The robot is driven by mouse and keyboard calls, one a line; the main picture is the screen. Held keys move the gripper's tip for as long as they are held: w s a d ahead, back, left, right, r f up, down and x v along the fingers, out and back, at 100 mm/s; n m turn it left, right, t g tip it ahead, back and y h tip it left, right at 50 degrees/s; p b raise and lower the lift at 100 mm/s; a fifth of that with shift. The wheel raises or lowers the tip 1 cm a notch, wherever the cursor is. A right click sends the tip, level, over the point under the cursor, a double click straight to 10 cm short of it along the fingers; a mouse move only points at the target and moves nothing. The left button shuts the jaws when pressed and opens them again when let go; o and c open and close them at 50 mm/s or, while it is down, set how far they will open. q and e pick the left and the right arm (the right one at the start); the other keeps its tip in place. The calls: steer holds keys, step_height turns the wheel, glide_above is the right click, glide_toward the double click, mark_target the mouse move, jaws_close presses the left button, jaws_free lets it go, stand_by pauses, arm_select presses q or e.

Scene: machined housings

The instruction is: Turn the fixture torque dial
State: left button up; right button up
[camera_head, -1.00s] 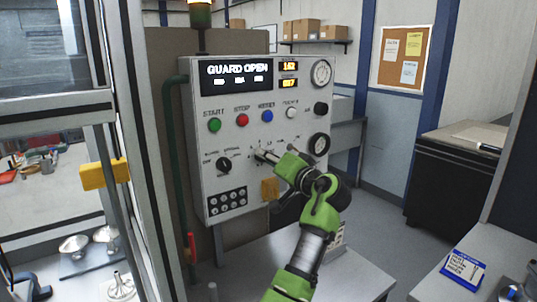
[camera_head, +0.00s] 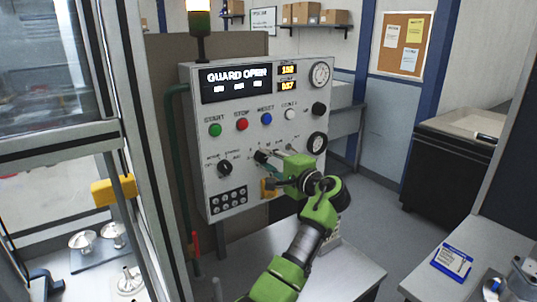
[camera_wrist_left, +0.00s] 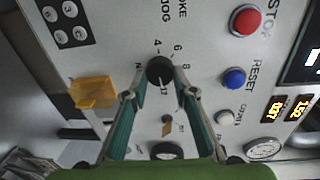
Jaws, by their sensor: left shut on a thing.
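The torque dial (camera_head: 261,156), a black knob with numbers around it, is on the front of the pale control panel (camera_head: 210,120), below the row of push buttons. In the left wrist view the dial (camera_wrist_left: 159,70) sits between the two fingertips, with a light pointer mark on its face. My left gripper (camera_head: 268,159) reaches up to the panel and is shut on the dial. In the left wrist view its green-padded fingers (camera_wrist_left: 160,92) flank the knob. The dial's lettering is too small to read in the head view. My right gripper does not show.
Green, red, blue and white buttons sit above the dial, and another black selector (camera_head: 225,166) is left of it. A glazed guard frame (camera_head: 75,145) stands left. A grey bench (camera_head: 345,268) is below the panel.

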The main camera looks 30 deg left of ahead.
arm_select(q)
steer(key=shift+r+m+p, duration=0.3)
steer(key=shift+m+p, duration=0.05)
steer(key=shift+m, duration=0.15)
steer(key=o, duration=1.1)
steer(key=shift+a, duration=0.1)
steer(key=shift+w+a+f, duration=0.1)
steer(key=shift+f, duration=0.15)
steer(key=v, duration=1.2)
steer(key=shift+f, duration=0.15)
